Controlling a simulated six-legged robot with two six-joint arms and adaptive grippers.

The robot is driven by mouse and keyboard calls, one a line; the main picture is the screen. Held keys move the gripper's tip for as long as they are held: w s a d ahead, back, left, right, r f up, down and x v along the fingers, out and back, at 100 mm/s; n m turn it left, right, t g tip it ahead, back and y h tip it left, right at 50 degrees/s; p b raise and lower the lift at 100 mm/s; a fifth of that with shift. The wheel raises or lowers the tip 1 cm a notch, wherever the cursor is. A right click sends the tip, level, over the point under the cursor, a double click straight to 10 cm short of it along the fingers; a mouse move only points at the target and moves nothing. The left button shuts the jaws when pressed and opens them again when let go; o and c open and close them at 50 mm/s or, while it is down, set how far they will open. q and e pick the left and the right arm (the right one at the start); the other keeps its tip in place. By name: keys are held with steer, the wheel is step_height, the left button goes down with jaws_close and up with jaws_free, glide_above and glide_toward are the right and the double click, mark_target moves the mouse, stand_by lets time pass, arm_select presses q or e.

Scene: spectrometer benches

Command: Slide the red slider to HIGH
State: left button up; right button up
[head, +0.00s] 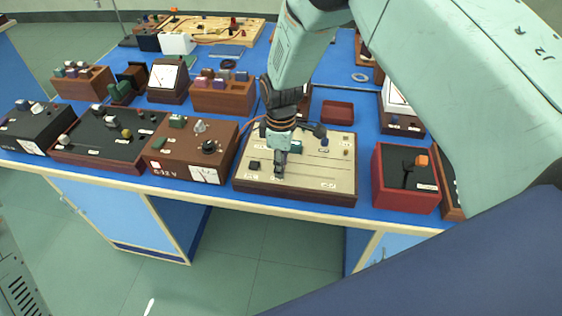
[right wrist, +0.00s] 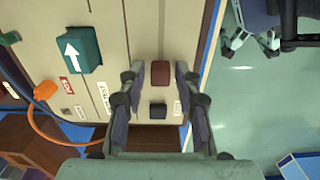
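The cream slider panel (head: 315,182) lies near the front edge of the blue bench. In the right wrist view, the red slider (right wrist: 187,73) is a dark red block between the fingers of my right gripper (right wrist: 167,75). The fingers are apart, with a wide gap to the left finger; the block is close to the right finger, and I cannot tell whether they touch. In the head view, my right gripper (head: 280,170) is low over the panel and hides the red slider. The panel's small labels are too blurred to read surely.
A black knob (right wrist: 158,110) and a teal block with a white arrow (right wrist: 82,48) are on the same panel. A brown 0-12 V box (head: 180,165) stands to its left, a red box with a lever (head: 383,190) to its right. An orange cable (right wrist: 45,125) curves beside it.

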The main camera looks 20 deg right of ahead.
steer(key=shift+w, duration=0.1)
steer(key=c, duration=0.3)
jaws_close()
arm_select(q)
steer(key=shift+a, duration=0.1)
